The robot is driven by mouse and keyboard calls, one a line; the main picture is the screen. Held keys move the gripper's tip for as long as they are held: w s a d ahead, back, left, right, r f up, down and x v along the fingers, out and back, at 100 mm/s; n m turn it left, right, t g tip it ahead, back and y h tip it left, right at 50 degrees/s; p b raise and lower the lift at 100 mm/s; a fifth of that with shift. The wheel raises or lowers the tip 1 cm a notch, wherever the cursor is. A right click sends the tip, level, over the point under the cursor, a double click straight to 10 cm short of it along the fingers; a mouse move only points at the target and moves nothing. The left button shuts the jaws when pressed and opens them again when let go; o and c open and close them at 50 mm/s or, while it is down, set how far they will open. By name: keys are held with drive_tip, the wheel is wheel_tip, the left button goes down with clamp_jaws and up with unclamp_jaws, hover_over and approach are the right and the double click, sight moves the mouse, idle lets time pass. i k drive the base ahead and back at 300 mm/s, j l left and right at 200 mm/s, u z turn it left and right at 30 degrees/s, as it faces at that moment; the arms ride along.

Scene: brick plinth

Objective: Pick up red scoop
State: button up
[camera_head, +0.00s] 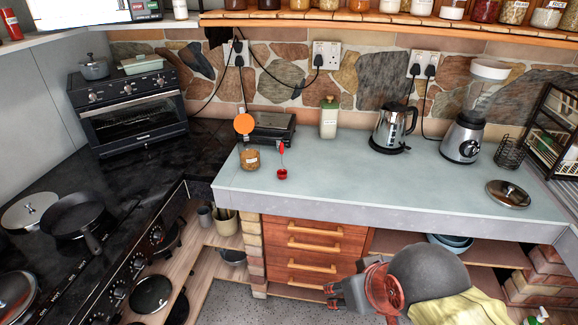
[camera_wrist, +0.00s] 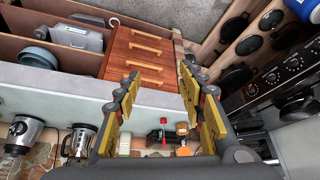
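The red scoop (camera_head: 282,174) is on the grey-blue counter (camera_head: 350,180), left of centre, with its thin handle rising upright from its small bowl. Red that appears to be the scoop also shows in the wrist view (camera_wrist: 164,120), small and far off between my fingers. My gripper (camera_head: 340,294) is low in front of the counter, near the drawers, well apart from the scoop. In the wrist view its two yellow-padded fingers (camera_wrist: 160,80) are spread wide with nothing between them.
A brown jar (camera_head: 249,160) stands close left of the scoop, with an orange disc (camera_head: 244,124) above it. A kettle (camera_head: 392,128) and blender (camera_head: 463,138) are farther right. The counter's front middle is clear.

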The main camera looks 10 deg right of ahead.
sight(282, 173)
drive_tip(key=i+j+z, duration=0.2)
drive_tip(key=i+z, duration=0.15)
drive_tip(key=i+j+z, duration=0.35)
drive_tip(key=i, duration=0.1)
